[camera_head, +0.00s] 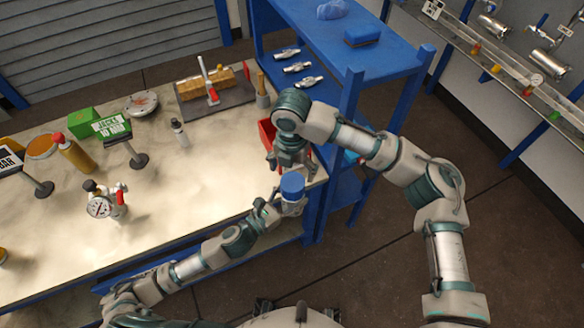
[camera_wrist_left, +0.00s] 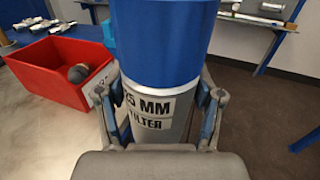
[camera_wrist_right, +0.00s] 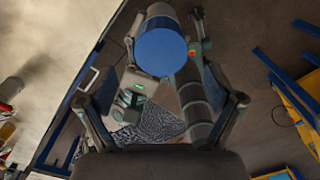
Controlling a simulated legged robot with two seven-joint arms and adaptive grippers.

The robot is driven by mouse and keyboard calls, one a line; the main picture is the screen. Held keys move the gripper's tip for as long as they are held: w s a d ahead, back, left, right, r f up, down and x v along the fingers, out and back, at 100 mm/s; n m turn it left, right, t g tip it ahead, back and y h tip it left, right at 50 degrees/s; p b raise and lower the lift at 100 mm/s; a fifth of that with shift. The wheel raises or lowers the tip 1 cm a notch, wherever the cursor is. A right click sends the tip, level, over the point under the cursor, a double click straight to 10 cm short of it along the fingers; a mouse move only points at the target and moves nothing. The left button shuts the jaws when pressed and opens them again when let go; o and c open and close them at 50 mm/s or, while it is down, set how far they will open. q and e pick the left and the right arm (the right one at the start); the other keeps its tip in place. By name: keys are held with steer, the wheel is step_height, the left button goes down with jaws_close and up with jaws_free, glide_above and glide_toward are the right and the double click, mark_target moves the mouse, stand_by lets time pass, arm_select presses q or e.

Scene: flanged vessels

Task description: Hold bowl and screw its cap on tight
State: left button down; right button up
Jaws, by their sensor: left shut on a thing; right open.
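My left gripper (camera_head: 282,209) is shut on the bowl, one finger on each side. My right gripper (camera_head: 296,168) is open, pointing down over the cap. In the right wrist view the cap (camera_wrist_right: 161,51) shows between the open fingertips; contact is not clear.
The bowl is held near the bench's right end. A red bin (camera_head: 268,134) stands behind it, beside a blue shelf unit (camera_head: 395,72). A pressure gauge (camera_head: 101,207), bottles and signs stand on the left of the bench (camera_head: 185,210). The bench's middle is mostly clear.

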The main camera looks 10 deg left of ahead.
mark_target(292, 181)
steer(key=shift+f, duration=4)
